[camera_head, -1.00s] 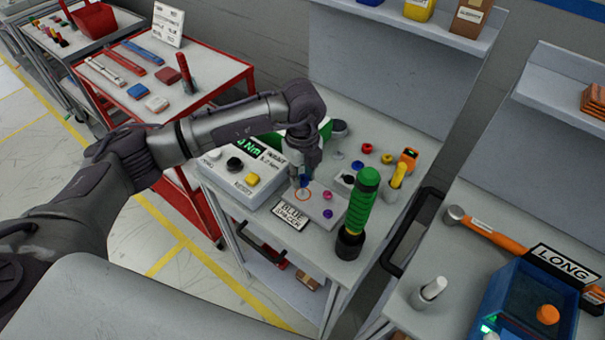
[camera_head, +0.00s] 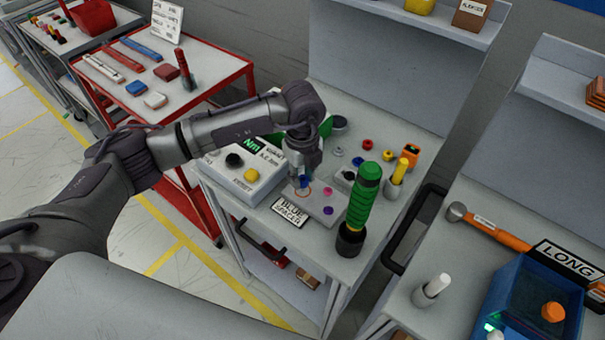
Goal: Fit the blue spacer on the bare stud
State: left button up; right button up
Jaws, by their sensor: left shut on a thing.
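My left gripper (camera_head: 303,179) points down over the grey plate (camera_head: 312,208) on the middle bench. It is shut on the small blue spacer (camera_head: 305,183), which shows between and just below the fingers. The spacer is at the back part of an orange ring mark (camera_head: 303,194) on the plate. The stud is too small or hidden to make out, so I cannot tell whether the spacer touches it. A pink spacer (camera_head: 328,190) and a purple spacer (camera_head: 328,211) sit on the plate to the right. My right gripper is not in view.
A green-handled tool (camera_head: 362,205) stands upright close to the plate's right. Behind are loose red (camera_head: 367,144) and yellow (camera_head: 388,157) pieces.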

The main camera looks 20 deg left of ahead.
aim_at(302, 182)
pick_arm(q)
jog(key=shift+f+b, duration=1.05)
jog(key=shift+f, duration=0.4)
jog(key=o, duration=0.8)
jog(key=shift+o, duration=0.2)
jog(key=shift+r, duration=0.1)
notch_tip(302, 182, up, 12)
jog(key=shift+s+f, duration=0.1)
jog(key=shift+f, duration=0.1)
